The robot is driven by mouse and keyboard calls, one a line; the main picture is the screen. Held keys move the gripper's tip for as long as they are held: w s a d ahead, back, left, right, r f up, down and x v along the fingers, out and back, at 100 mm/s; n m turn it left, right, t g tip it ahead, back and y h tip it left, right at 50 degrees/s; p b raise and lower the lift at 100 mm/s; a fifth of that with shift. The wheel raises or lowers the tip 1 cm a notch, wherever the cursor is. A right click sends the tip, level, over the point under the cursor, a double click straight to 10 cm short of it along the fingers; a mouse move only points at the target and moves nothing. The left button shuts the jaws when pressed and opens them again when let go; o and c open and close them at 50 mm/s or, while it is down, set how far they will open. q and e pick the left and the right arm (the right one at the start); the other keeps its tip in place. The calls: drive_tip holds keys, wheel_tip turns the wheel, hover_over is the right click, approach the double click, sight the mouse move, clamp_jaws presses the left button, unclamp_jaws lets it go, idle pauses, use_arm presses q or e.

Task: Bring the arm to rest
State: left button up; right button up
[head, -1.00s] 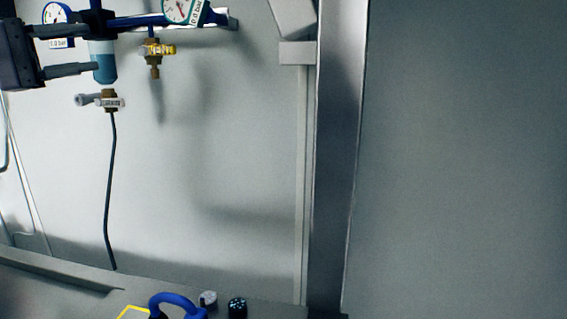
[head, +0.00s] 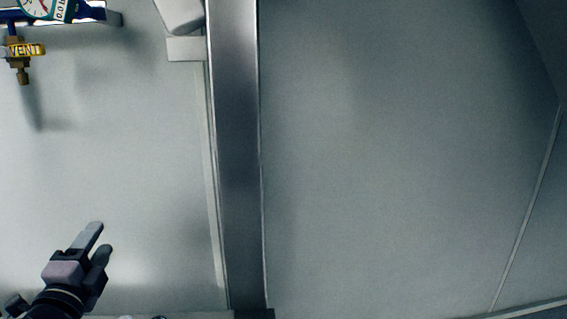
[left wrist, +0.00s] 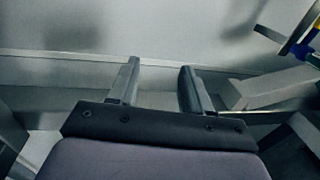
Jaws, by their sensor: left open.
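My left gripper (head: 101,238) is at the lower left of the head view, in front of the pale wall. Its two grey fingers are apart and point up and to the right, with nothing between them. It also shows in the left wrist view (left wrist: 160,67), where the gap between the fingers is empty and a grey wall and ledge lie beyond. My right gripper is not in view.
A brass vent valve (head: 22,52) and a round gauge (head: 38,6) on blue pipework are at the upper left. A metal post (head: 236,150) stands right of the gripper. The wall panel (head: 400,150) beyond it is bare.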

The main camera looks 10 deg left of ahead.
use_arm(q)
drive_tip(key=s+d+f+n+g, duration=0.4)
drive_tip(key=s+f+n, duration=0.15)
drive_tip(key=f, duration=0.35)
drive_tip(key=s+d+f+n+g, duration=0.35)
drive_tip(key=s+f+g, duration=0.2)
drive_tip(key=f, duration=0.35)
drive_tip(key=s+d+f+n+g+h, duration=0.25)
drive_tip(key=s+d, duration=0.25)
drive_tip(key=s, duration=0.3)
drive_tip(key=s+d+f+n+g+h, duration=0.2)
drive_tip(key=s+d+f+g, duration=0.2)
drive_tip(key=s, duration=0.4)
drive_tip(key=w+d+f+t+h+p, duration=0.1)
drive_tip(key=w+d+f+t+p, duration=0.1)
drive_tip(key=w+t+p, duration=0.4)
drive_tip(key=shift+w+d+f+t+h, duration=0.35)
drive_tip(key=shift+w+f+t, duration=0.15)
drive_tip(key=shift+w+t, duration=0.1)
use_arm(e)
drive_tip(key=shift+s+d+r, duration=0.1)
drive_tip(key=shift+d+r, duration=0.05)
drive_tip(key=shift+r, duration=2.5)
use_arm(q)
drive_tip(key=shift+c, duration=0.6)
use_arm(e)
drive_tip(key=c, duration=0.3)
use_arm(q)
drive_tip(key=shift+s+a, duration=0.1)
drive_tip(key=shift+a, duration=0.1)
